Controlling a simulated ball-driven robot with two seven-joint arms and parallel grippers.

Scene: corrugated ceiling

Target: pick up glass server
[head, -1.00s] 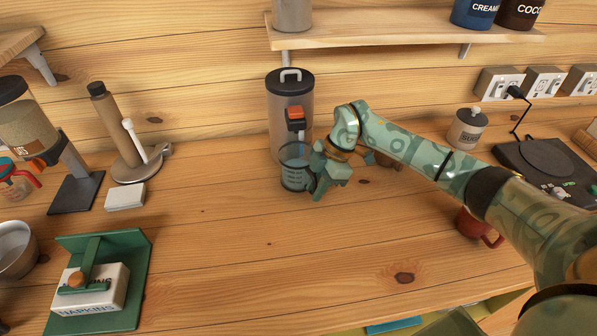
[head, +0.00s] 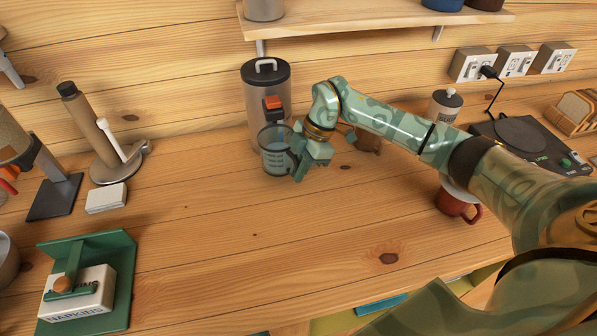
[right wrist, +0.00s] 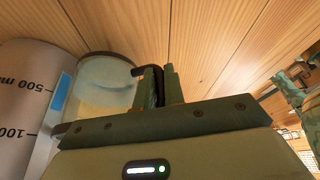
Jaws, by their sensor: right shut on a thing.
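The glass server (head: 277,158) is a clear cylindrical jug with dark markings, upright in front of a tall dispenser. My right gripper (head: 299,158) is at its right side, shut on its handle. The right wrist view shows the fingers (right wrist: 158,88) around the dark handle, and the clear server (right wrist: 105,88) with its black rim to their left. Whether the server's base touches the counter is hard to tell. My left gripper is not in view.
The dispenser (head: 267,90) with an orange tap stands close behind the server. A red mug (head: 457,202) is under my right arm. A green napkin holder (head: 120,280) stands front left. A shelf (head: 380,22) is above. The counter's middle (head: 230,235) is clear.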

